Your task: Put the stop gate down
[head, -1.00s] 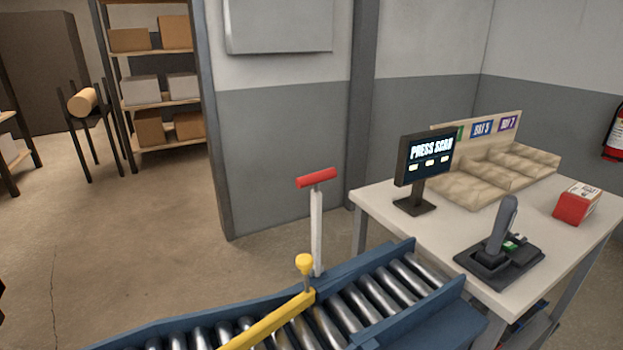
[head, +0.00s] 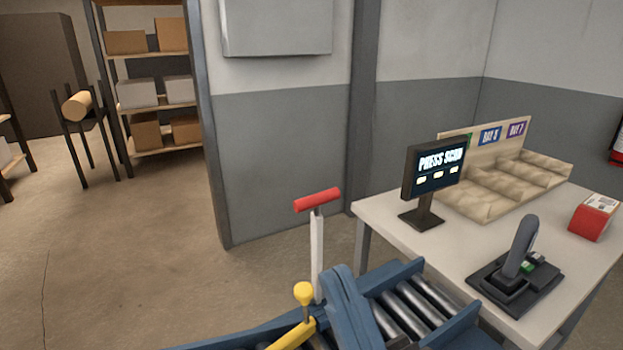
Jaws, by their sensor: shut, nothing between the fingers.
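A yellow bar (head: 291,337) with a round yellow knob (head: 304,293) lies at the bottom middle, by the conveyor rollers. Its lower part is cut off by the picture edge. Beside it stands an upright white post (head: 317,258) with a red crossbar handle (head: 317,199) on top. I cannot tell which of these is the stop gate. A rounded blue piece (head: 352,308) stands over the rollers right of the post. I cannot tell if it belongs to the conveyor or to me. My gripper is not in view.
The blue conveyor (head: 455,328) crosses the bottom. A white table (head: 395,215) at right holds a screen (head: 435,172), a bin tray (head: 520,178), a dark lever (head: 522,245) and a red-and-white box (head: 594,217). Open floor (head: 130,270) lies at left.

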